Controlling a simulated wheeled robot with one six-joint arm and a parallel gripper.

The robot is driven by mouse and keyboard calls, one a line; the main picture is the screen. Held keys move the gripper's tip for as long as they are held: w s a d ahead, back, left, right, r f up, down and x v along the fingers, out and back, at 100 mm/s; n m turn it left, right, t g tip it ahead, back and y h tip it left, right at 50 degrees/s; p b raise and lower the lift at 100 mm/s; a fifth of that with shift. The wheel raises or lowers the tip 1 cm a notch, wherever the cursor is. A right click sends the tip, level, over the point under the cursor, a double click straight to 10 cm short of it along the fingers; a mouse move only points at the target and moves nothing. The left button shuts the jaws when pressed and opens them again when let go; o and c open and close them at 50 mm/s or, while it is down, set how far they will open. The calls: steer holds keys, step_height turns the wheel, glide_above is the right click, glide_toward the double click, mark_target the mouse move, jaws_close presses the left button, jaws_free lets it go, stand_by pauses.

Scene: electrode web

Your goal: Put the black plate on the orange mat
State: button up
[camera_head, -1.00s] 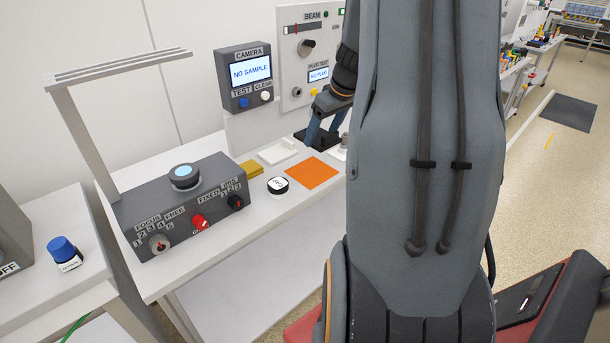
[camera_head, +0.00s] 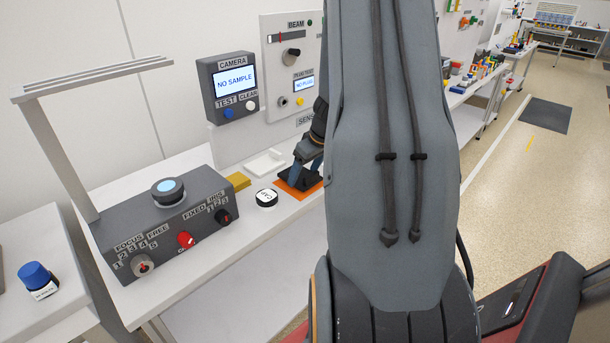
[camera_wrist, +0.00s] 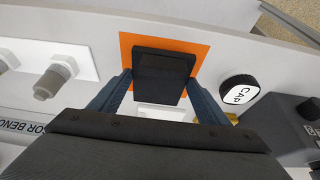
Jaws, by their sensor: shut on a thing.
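The black plate (camera_wrist: 160,76) is between the blue fingers of my gripper (camera_wrist: 158,98) in the wrist view, and my gripper is shut on it. The orange mat (camera_wrist: 128,42) shows around the plate's far end and sides, so the plate is over the mat. In the head view the plate (camera_head: 296,179) covers much of the orange mat (camera_head: 303,194), with my gripper (camera_head: 305,168) just above it. I cannot tell whether the plate touches the mat. My arm hides the mat's right part in the head view.
A round CAP piece (camera_head: 266,198) lies left of the mat. A white tray (camera_head: 264,163) and a yellow block (camera_head: 238,181) are behind it. The grey control box (camera_head: 165,220) stands at left, and the camera panel (camera_head: 232,88) rises at the back.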

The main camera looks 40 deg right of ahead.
steer(key=shift+f, duration=0.65)
steer(key=shift+f, duration=0.1)
steer(key=o, duration=1.2)
steer(key=shift+c, duration=0.2)
